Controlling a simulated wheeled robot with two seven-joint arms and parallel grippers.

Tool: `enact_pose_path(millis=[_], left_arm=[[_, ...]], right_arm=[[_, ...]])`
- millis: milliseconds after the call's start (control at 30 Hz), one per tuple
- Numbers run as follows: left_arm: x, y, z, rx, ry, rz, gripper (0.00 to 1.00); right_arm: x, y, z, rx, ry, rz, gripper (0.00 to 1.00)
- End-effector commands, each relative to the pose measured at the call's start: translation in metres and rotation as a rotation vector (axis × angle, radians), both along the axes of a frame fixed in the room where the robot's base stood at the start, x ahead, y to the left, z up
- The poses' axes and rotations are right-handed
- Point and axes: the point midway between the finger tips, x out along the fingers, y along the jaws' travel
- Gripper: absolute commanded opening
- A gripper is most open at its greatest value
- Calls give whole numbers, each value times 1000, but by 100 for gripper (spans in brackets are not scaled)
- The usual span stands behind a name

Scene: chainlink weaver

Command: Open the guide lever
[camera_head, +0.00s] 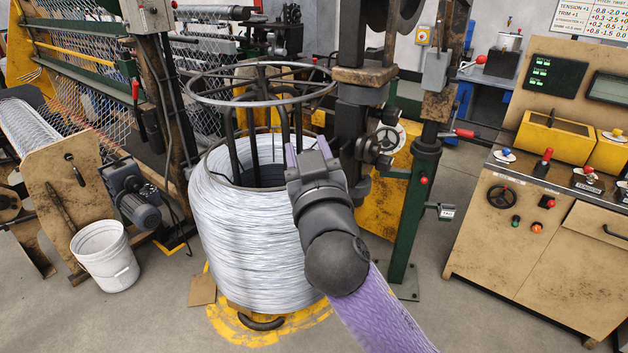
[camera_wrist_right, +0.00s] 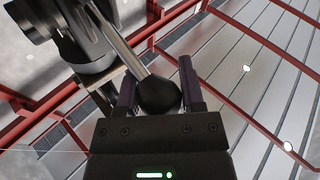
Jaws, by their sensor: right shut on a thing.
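The guide lever shows in the right wrist view as a bare metal rod (camera_wrist_right: 122,42) ending in a black ball knob (camera_wrist_right: 160,96). The rod runs up and left to a dark round housing (camera_wrist_right: 85,40). My right gripper (camera_head: 307,150) is raised in front of the wire coil and the dark machine column. Its purple fingers (camera_wrist_right: 157,78) are on either side of the knob, shut on it. In the head view the gripper hides the knob, and I cannot make out the lever there. My left gripper is in neither view.
The wire coil (camera_head: 235,240) stands below the gripper, under a metal ring frame (camera_head: 210,100). The dark column (camera_head: 350,125) with a handwheel (camera_head: 390,140) is close on the right. A control cabinet (camera_head: 490,235) stands far right, a white bucket (camera_head: 105,258) left.

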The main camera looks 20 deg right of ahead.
Motion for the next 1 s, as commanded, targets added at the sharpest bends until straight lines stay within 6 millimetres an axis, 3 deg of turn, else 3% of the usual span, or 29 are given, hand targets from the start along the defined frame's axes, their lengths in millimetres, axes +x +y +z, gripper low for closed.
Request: enact_pose_path(millis=[33, 500, 700, 1000], left_arm=[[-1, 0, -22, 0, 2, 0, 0], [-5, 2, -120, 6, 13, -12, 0], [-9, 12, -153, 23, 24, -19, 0], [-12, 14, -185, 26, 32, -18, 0]], right_arm=[[2, 2, -18, -23, -19, 3, 0], [3, 4, -49, -341, -331, 1, 0], [4, 3, -60, -464, -453, 1, 0], [5, 2, -68, -598, -589, 2, 0]])
